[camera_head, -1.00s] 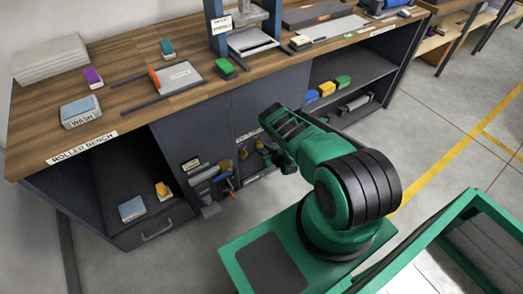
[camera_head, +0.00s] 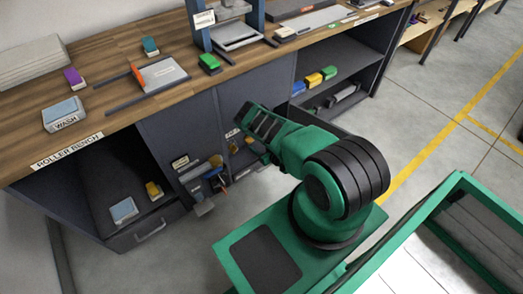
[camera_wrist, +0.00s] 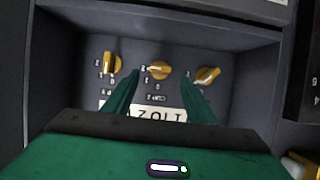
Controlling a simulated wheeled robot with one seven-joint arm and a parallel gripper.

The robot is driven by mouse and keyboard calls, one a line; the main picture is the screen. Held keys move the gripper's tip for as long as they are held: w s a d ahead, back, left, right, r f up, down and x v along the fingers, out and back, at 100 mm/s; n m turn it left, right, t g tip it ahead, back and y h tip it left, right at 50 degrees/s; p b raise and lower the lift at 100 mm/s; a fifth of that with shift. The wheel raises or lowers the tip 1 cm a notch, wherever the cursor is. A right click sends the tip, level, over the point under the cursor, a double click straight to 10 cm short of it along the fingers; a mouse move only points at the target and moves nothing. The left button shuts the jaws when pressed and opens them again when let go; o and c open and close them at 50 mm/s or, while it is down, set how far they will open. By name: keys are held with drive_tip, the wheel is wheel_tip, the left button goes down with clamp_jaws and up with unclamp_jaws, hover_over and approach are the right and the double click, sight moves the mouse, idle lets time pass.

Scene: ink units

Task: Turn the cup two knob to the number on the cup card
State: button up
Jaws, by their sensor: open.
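Three yellow knobs sit in a row on a dark recessed panel in the wrist view: a left knob (camera_wrist: 112,64), the middle knob (camera_wrist: 160,69) marked as cup two, and a right knob (camera_wrist: 208,76). Small numbers surround each. The middle knob's narrow end appears to point left; its exact number is too small to read surely. My gripper (camera_wrist: 158,80) is open, its green fingers on either side of the middle knob's column; contact is not visible. In the head view my gripper (camera_head: 260,122) faces the bench's lower front. I cannot identify the cup card.
A white plate (camera_wrist: 150,112) with large lettering lies below the knobs, partly hidden by my gripper. The recess has side walls and an upper ledge (camera_wrist: 170,23). The bench (camera_head: 110,115) overhangs its shelves; tools (camera_head: 205,175) hang left of my gripper.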

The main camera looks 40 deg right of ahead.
drive_tip(key=shift+v, duration=2)
drive_tip(key=shift+f, duration=0.1)
